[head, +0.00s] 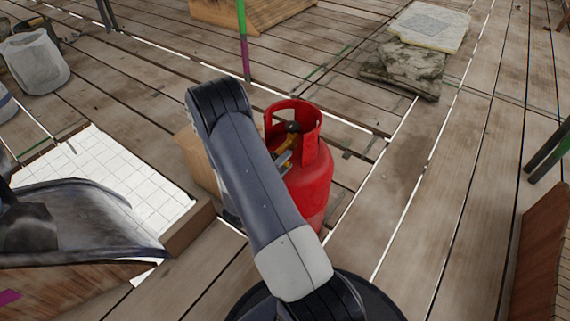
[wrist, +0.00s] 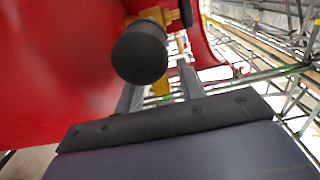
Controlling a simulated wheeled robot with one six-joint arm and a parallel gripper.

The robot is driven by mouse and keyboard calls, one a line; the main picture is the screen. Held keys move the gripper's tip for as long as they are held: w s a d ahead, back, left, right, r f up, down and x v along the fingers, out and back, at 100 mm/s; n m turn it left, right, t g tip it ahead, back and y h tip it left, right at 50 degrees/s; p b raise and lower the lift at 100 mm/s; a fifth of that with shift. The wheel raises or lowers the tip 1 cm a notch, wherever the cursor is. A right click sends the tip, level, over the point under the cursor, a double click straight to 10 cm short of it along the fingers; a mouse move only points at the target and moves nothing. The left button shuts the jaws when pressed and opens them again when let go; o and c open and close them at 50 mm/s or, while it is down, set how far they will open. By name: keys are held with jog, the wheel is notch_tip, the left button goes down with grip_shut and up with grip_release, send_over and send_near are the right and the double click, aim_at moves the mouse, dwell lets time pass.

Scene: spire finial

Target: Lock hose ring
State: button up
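A red gas cylinder (head: 313,185) with a cut-out collar stands upright on the wooden deck, partly behind my arm. Inside its collar is a brass-yellow valve (head: 295,142) with a dark round knob; the knob (wrist: 140,53) looms large in the wrist view. My gripper (head: 284,159) reaches into the collar at the valve. In the wrist view its two grey fingers (wrist: 160,80) stand apart, with a yellow part (wrist: 161,87) showing between them. The knob hides the left fingertip. I cannot tell whether the fingers touch the yellow part, or make out the hose ring separately.
The red collar wall (wrist: 55,70) is close on the left of my gripper. A cardboard-coloured box (head: 196,160) stands beside the cylinder. White tiles (head: 110,170) and a wheelbarrow-like tray (head: 80,220) are at left. Stacked slabs (head: 415,50) lie at back right. The right deck is mostly clear.

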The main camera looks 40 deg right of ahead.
jog(key=shift+d, duration=0.15)
jog(key=shift+c, duration=0.2)
grip_shut()
jog(key=shift+f, duration=0.1)
dwell(0.3)
jog(key=m, duration=0.1)
jog(key=f+m+b, duration=0.1)
jog(key=m, duration=0.1)
jog(key=m+b, duration=0.1)
jog(key=shift+w+f+m, duration=0.2)
jog(key=shift+f+m, duration=0.1)
jog(key=shift+f, duration=0.05)
jog(key=shift+w+a+f+m+b, duration=0.1)
jog(key=shift+w+f+m+b, duration=0.2)
jog(key=shift+m, duration=0.45)
jog(key=shift+a+f+m+b, duration=0.1)
jog(key=shift+m+b, duration=0.25)
jog(key=shift+m, duration=0.35)
jog(key=shift+w+a+f+m+b, duration=0.1)
jog(key=shift+w+f+m+b, duration=0.2)
jog(key=shift+m, duration=0.45)
jog(key=shift+s+r, duration=0.1)
jog(key=shift+s, duration=0.05)
jog(key=shift+o, duration=0.2)
grip_release()
